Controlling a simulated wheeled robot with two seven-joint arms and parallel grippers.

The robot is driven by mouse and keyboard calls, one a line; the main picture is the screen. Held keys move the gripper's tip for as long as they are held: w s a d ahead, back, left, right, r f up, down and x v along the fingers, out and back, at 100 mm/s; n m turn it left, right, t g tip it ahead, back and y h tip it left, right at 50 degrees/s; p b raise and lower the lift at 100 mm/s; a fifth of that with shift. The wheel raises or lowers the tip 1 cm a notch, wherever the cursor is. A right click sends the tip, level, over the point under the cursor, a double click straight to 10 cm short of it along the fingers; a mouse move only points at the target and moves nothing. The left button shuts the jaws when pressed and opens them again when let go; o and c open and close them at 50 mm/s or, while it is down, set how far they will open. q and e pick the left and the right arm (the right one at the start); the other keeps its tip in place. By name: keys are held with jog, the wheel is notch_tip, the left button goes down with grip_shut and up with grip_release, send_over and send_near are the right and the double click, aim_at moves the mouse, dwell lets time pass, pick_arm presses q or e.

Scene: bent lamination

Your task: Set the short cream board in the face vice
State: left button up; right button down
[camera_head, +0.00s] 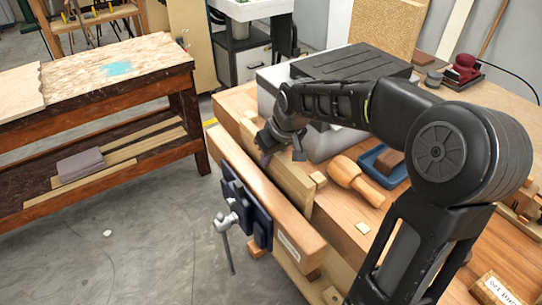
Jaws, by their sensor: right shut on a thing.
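The face vice is on the near left side of the workbench, with a long wooden front jaw (262,192), a dark blue metal plate (240,203) and a grey handle (226,240). The short cream board (292,183) stands on edge behind the front jaw, along the bench's edge. My right gripper (278,150) comes over the bench from the right and is shut on the board's upper edge. Its fingers partly hide the board. I cannot tell whether the jaw touches the board. My left gripper is not in view.
A wooden mallet (355,180), a blue tray (384,164) and a grey case with a dark lid (352,62) are on the bench. A red sander (463,70) sits at the back right.

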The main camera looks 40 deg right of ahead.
jog(key=c, duration=0.8)
grip_release()
jog(key=shift+s+f, duration=0.1)
dwell(0.4)
jog(key=shift+d, duration=0.1)
jog(key=shift+r+p, duration=2.9)
jog(key=shift+r, duration=1.2)
